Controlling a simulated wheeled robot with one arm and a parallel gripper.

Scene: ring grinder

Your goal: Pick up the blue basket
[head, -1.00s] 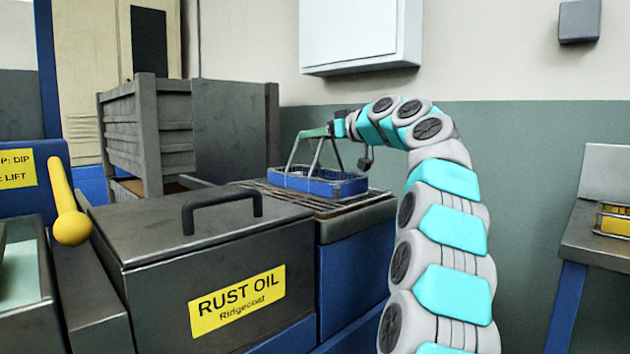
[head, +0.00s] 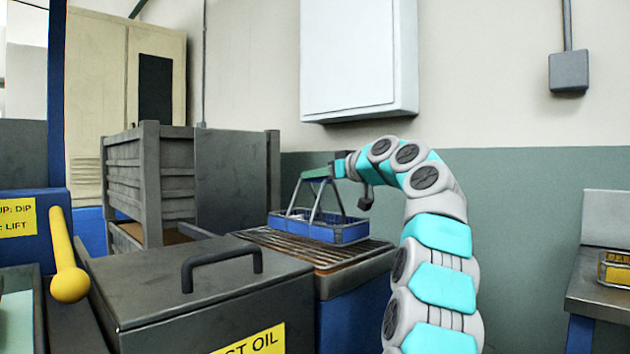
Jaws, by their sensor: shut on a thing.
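The blue basket (head: 343,235) is an open tray-like basket with a tall frame handle (head: 315,174), its top bar greenish. My gripper (head: 333,170) comes from the right and is shut on the top of this handle. The basket hangs upright over the slatted rack (head: 300,251) and appears a little above it, though the gap is hard to see. Some pale contents show inside, too small to make out. The fingertips are small and partly merge with the handle in this view.
A dark lidded oil tank (head: 150,285) with a bar handle stands in front of the rack. A grey slatted crate (head: 235,180) stands behind left. A yellow knobbed lever (head: 68,280) is at left. A side table (head: 600,290) with a yellow item is at far right.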

